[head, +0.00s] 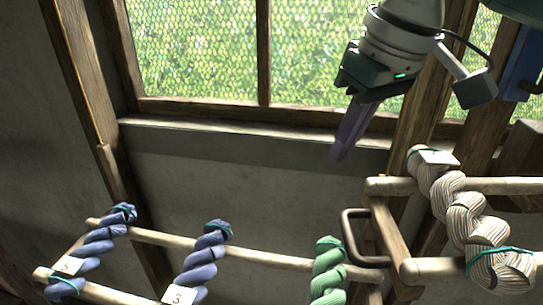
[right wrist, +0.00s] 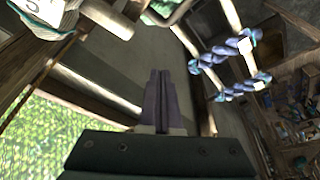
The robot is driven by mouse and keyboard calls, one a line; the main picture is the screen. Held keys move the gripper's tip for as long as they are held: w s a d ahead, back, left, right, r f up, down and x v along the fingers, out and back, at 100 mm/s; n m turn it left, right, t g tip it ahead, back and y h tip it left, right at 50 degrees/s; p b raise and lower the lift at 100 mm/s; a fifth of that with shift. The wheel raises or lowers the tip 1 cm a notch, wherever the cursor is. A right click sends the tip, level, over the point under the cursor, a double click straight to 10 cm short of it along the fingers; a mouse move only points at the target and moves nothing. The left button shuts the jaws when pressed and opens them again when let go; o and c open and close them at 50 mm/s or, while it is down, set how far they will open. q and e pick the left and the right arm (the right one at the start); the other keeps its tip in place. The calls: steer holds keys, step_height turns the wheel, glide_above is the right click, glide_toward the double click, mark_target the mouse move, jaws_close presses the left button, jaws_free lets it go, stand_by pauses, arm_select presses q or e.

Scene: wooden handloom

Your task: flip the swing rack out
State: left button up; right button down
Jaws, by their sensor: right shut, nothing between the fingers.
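A wooden rack frame (head: 390,240) at the right holds a cream twisted skein (head: 445,190) across two pale rods. A dark loop handle (head: 350,237) stands out from the left side of this frame. Pale rods (head: 265,258) run on to the left and carry two blue skeins (head: 95,250) and a green one (head: 328,270). I cannot tell for certain which part swings. My right gripper (head: 337,157) is shut and empty, above and apart from the handle, fingers pointing down. Its closed fingers also show in the right wrist view (right wrist: 159,80). My left gripper is not in view.
A meshed window (head: 200,50) with a wooden sill (head: 230,135) lies behind. A wooden post (head: 425,100) stands behind my right gripper. In the right wrist view, cluttered shelves (right wrist: 295,120) are at the right. Bare wall shows above the left rods.

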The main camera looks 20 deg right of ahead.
step_height(320, 180, down, 8)
steer(key=s+p, duration=0.1)
steer(key=p, duration=0.4)
steer(key=shift+d+p, duration=0.15)
steer(key=shift+p, duration=0.15)
steer(key=shift+s, duration=0.1)
